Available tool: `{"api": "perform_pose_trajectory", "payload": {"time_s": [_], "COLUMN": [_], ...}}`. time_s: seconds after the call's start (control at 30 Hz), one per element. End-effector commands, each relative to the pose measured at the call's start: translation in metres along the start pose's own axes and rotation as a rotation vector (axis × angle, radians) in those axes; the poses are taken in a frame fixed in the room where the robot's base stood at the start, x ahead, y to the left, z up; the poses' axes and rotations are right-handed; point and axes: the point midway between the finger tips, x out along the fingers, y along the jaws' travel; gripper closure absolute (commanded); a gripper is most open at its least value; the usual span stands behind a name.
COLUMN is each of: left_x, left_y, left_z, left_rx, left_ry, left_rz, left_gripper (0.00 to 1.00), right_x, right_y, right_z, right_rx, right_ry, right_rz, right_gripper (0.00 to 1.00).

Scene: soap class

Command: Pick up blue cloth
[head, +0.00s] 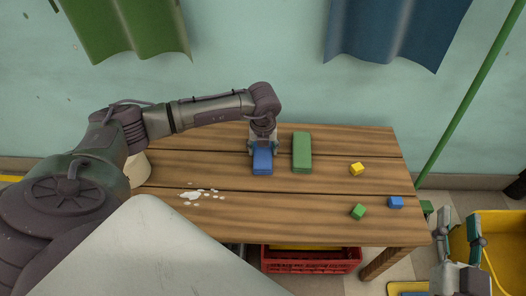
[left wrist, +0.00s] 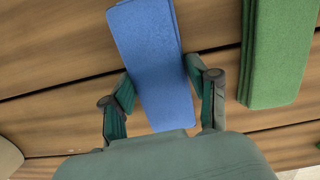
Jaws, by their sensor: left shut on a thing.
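The blue cloth (head: 262,165) is a folded, flat rectangular pad at the middle of the wooden table. My left gripper (head: 262,147) reaches down over its far end and is shut on it. In the left wrist view the blue cloth (left wrist: 150,50) lies between the two fingers of the left gripper (left wrist: 160,78), one along each long side. Whether the cloth touches the table is hard to tell. My right gripper (head: 461,236) is at the lower right, off the table, with its fingers apart and nothing between them.
A folded green cloth (head: 302,152) lies close to the right. Yellow (head: 357,169), green (head: 358,211) and small blue (head: 396,202) blocks sit further right. White splashes (head: 197,194) mark the left front of the table. A red crate (head: 310,266) is below; a yellow container (head: 505,225) is at right.

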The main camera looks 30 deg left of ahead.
Motion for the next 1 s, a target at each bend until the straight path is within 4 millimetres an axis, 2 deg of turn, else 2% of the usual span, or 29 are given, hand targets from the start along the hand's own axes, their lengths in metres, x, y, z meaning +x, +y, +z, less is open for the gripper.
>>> {"api": "perform_pose_trajectory", "payload": {"time_s": [0.4,0.57,0.73,1.0], "left_x": [-0.005,-0.019,-0.045,-0.085], "left_y": [0.0,0.0,-0.001,-0.057], "left_z": [0.001,0.004,0.007,-0.018], "left_rx": [0.0,-0.001,0.0,0.005], "left_ry": [-0.001,-0.002,-0.002,-0.001], "left_rz": [-0.001,-0.002,-0.002,-0.006], "left_gripper": [0.7,0.7,0.7,0.7], "right_x": [0.0,-0.004,-0.017,-0.056], "right_y": [0.0,0.004,0.009,0.017], "right_z": [0.002,0.022,0.052,0.099], "right_rx": [0.0,-0.003,-0.006,-0.005], "right_ry": [-0.02,-0.139,-0.334,-0.671], "right_rz": [0.001,0.009,0.02,0.041], "right_gripper": [0.6,0.6,0.6,0.6]}}
